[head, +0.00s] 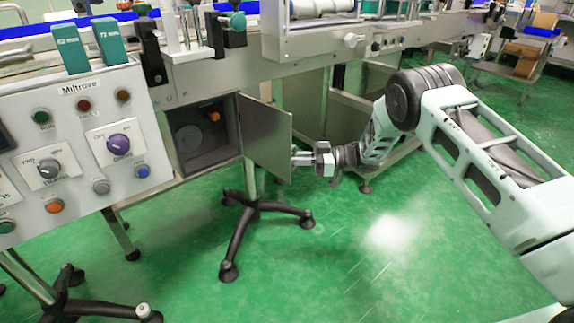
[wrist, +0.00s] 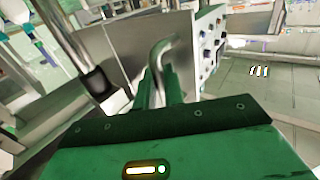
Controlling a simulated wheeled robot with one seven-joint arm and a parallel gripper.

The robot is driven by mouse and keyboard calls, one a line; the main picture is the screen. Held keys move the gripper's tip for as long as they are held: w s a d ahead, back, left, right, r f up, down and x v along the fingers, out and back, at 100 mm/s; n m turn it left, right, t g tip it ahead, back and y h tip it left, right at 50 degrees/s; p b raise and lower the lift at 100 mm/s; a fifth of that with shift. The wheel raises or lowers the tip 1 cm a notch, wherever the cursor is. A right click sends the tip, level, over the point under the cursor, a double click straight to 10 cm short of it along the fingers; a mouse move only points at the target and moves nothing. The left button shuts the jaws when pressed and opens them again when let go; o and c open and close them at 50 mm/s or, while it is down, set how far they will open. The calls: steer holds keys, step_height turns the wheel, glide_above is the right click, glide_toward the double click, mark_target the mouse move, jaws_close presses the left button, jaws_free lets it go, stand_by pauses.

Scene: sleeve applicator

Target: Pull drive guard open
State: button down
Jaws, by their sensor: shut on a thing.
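The drive guard (head: 266,138) is a flat grey metal door on the front of the machine. It stands open, swung out at the right side of a dark square compartment (head: 205,150). My gripper (head: 298,158) is at the door's outer edge in the head view, where the handle is mostly hidden. In the wrist view, my gripper's two green fingers (wrist: 158,92) are shut on a bent metal handle (wrist: 162,52). The grey guard panel (wrist: 140,45) shows behind the handle.
A control panel (head: 72,150) with knobs and buttons is at the left, and also shows in the wrist view (wrist: 207,45). A black star-shaped stand foot (head: 250,207) is on the floor below the guard. The green floor (head: 330,260) in front is mostly clear.

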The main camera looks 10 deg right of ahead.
steer(key=shift+w+d, duration=0.5)
steer(key=shift+w, duration=0.2)
steer(key=c, duration=1.7)
jaws_free()
steer(key=d+p, duration=0.1)
steer(key=d, duration=0.4)
steer(key=s+d+p, duration=0.1)
steer(key=d, duration=0.5)
steer(key=s+d+p, duration=0.1)
steer(key=d, duration=0.5)
steer(key=shift+s+d, duration=0.15)
steer(key=shift+s, duration=0.1)
